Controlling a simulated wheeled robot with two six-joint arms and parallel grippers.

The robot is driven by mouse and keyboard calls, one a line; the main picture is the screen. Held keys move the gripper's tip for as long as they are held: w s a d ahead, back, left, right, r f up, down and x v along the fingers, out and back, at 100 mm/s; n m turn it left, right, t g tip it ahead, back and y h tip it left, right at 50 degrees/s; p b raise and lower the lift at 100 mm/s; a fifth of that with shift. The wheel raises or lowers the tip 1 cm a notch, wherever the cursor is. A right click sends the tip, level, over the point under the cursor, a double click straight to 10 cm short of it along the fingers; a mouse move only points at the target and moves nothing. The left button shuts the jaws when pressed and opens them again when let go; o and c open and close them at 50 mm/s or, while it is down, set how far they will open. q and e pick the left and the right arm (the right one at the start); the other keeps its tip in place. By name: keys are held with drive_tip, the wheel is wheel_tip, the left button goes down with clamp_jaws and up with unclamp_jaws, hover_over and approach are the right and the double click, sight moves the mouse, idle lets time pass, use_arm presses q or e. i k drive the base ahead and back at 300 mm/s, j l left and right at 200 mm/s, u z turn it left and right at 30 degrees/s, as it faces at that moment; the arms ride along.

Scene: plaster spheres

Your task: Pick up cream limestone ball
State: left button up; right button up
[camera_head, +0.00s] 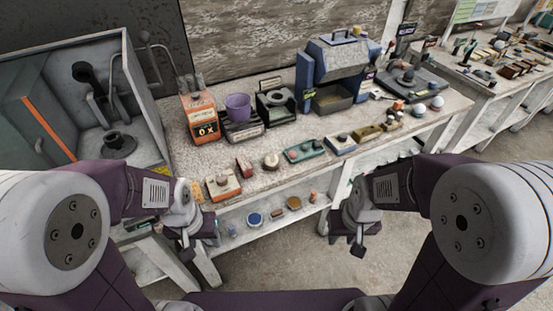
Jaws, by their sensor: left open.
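Two pale round balls sit at the right end of the long bench, one nearer (419,109) and one just behind it (437,102). A cream round object (271,160) stands near the bench's front edge, left of the teal tray. I cannot tell which of these is the cream limestone ball. My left gripper (187,250) is open and empty, in front of the bench at lower left, apart from these objects. My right gripper (357,248) hangs in front of the bench, below its top and away from the balls; its jaws are too small to read.
The bench top (233,161) carries an orange box (205,132), a purple pot (238,107), a blue machine (336,75), a teal tray (305,151) and small blocks. A grey cabinet (145,100) stands at left. A lower shelf (275,225) holds small items. Open floor lies in front.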

sight(271, 160)
drive_tip(key=j+u, duration=0.1)
drive_tip(key=u, duration=1.2)
drive_tip(key=z, duration=1.35)
drive_tip(key=i+l+u, duration=0.3)
drive_tip(key=u, duration=0.15)
drive_tip(key=i+l+u, duration=0.3)
drive_tip(key=u, duration=0.2)
drive_tip(key=i+l+u, duration=0.2)
drive_tip(key=l+u, duration=0.25)
drive_tip(key=l, duration=0.15)
